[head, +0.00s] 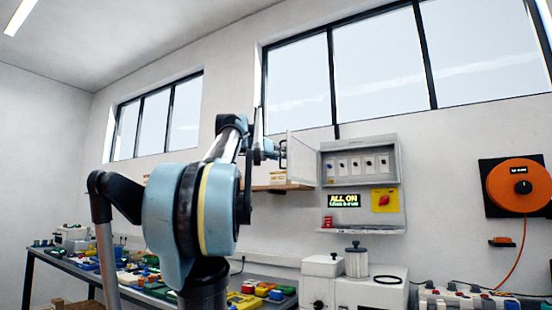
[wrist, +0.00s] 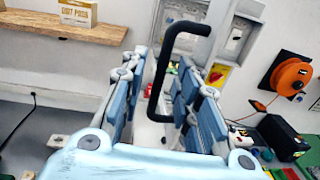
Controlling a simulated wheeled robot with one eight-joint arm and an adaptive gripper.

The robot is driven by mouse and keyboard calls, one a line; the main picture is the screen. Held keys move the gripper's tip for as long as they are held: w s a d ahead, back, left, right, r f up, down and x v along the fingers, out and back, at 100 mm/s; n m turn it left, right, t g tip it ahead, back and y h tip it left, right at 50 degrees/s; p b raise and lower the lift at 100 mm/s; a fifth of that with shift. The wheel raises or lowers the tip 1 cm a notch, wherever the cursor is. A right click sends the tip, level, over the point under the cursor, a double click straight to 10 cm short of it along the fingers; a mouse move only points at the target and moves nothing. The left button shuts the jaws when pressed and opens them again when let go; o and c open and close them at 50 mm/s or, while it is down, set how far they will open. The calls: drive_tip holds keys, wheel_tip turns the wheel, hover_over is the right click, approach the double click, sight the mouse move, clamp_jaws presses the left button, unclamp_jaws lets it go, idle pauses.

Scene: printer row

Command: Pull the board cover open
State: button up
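The board (head: 361,140) is a grey wall box with a row of switches inside, seen in the head view. Its pale cover (head: 303,158) stands swung out at the left side, so the inside shows. A black bar handle (head: 283,154) is on the cover. My gripper (head: 270,152) is at this handle. In the wrist view, my gripper (wrist: 160,72) has its two blue-padded fingers apart, with the black handle (wrist: 161,75) running between them. I see gaps beside the bar; contact with the pads is not clear.
A wooden shelf (wrist: 60,25) with a small box lies left of the cover. Below the board are white machines (head: 370,290) and a canister (head: 356,262). An orange reel (head: 520,187) hangs at the right.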

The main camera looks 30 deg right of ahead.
drive_tip(key=v, duration=1.2)
drive_tip(key=shift+w, duration=0.15)
idle(0.6)
